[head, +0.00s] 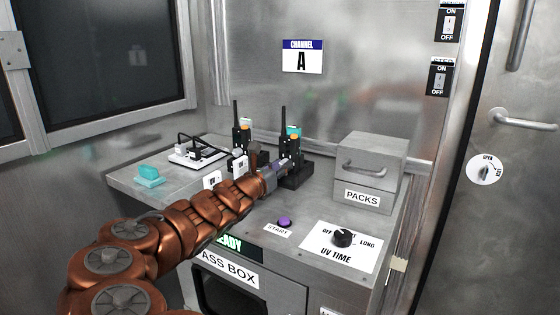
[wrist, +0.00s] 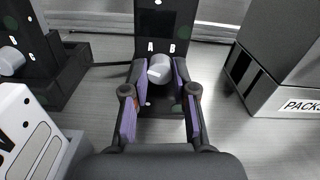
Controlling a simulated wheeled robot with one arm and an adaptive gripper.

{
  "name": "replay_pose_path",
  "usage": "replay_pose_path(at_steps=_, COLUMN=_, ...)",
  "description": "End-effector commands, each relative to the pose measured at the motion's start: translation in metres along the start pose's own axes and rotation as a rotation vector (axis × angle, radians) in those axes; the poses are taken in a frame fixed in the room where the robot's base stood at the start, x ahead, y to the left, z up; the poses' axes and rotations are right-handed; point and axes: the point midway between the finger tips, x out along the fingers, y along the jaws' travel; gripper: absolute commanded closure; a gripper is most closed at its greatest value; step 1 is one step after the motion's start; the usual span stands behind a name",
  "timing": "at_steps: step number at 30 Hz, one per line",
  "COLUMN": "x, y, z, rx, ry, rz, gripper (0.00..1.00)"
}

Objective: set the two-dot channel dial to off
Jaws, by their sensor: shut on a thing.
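The grey dial (wrist: 160,68) sits on the front of a black unit (wrist: 163,28), below the letters A and B, in the wrist view. My gripper (wrist: 160,76) has its purple-padded fingers shut on the dial from both sides. In the head view my gripper (head: 284,166) reaches the right black radio stand (head: 297,176). A second grey dial (wrist: 11,60) shows on another black unit at the left of the wrist view. I cannot make out the dot marks or an off mark; the fingers hide part of the face.
A white labelled block (wrist: 32,135) stands close at left. The grey PACKS box (head: 369,168) stands to the right. The UV TIME knob (head: 342,237) and a purple START button (head: 284,222) are near the front edge. A left radio (head: 241,139) stands behind the white blocks.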

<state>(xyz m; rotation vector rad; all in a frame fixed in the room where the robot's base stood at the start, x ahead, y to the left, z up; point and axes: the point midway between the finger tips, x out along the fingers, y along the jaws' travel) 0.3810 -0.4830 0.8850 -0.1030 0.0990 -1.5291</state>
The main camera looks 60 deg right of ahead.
Motion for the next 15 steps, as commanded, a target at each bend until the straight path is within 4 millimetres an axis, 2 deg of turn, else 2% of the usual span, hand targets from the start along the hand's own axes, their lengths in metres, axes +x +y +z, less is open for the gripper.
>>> replay_pose_path(at_steps=6, x=-0.0003, y=0.0017, z=0.0025, rx=-0.164, ry=0.003, rz=0.004, gripper=1.0)
replay_pose_path(at_steps=15, x=-0.0005, y=0.0012, z=0.0016, rx=-0.298, ry=0.0, rz=0.002, gripper=1.0)
